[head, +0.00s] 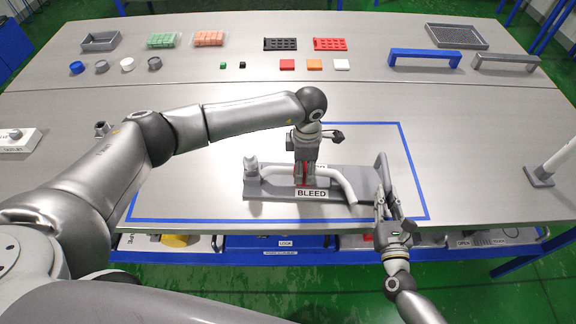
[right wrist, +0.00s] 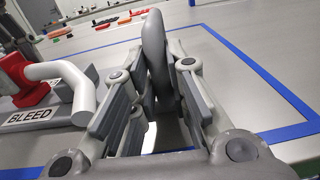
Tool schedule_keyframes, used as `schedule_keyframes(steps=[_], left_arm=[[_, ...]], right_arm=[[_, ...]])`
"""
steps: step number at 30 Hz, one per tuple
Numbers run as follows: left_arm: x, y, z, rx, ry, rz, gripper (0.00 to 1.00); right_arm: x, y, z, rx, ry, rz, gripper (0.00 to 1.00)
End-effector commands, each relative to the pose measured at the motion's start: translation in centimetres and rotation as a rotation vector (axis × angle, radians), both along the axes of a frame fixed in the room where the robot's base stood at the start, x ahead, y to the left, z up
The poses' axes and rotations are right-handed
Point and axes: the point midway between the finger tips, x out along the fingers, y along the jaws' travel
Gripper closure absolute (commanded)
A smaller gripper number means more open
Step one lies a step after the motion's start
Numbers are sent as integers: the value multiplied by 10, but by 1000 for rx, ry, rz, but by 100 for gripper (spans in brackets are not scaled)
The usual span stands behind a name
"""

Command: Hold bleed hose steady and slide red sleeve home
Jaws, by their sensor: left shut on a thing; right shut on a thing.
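The bleed fixture, a grey base plate (head: 262,192) labelled BLEED, stands inside the blue outline. The white bleed hose (head: 344,185) arches along it; its bent free end shows in the right wrist view (right wrist: 84,97). My left gripper (head: 305,183) points down over the middle of the hose, shut on the red sleeve (right wrist: 17,74), which it mostly hides in the head view. My right gripper (head: 384,212) is at the plate's right end, shut on an upright grey bar (head: 382,170). The bar also rises between the fingers in the right wrist view (right wrist: 154,55), apart from the hose end.
Bins, cups, coloured blocks and racks stand along the back of the table. A blue bridge (head: 424,55) and a grey bridge (head: 505,62) stand back right. A white post (head: 555,160) is at far right. The table around the fixture is clear.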

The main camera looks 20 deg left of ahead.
Motion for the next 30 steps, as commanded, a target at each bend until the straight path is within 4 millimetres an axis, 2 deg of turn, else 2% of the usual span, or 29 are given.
schedule_keyframes(steps=[1, 4, 14, 15, 18, 20, 30], left_arm=[[3, -9, 1, -4, -3, 0, 97], [4, -16, 1, -3, -3, 1, 97], [5, -19, 1, -6, -4, 2, 97], [5, -19, 1, -6, -4, 2, 50], [5, -19, 1, -5, -3, 2, 38], [5, -18, 1, -4, -3, 2, 32], [5, -17, 3, -2, -3, 1, 32]], right_arm=[[-1, 1, 0, 1, -1, 2, 100], [-1, 1, 0, 1, -1, 2, 100], [-1, 3, 0, 2, 0, 5, 100], [-1, 3, 0, 2, 1, 5, 100], [-1, 3, 0, 2, 1, 5, 100], [-1, 3, 0, 2, 1, 4, 100], [0, 0, 0, 2, 0, 0, 100]])
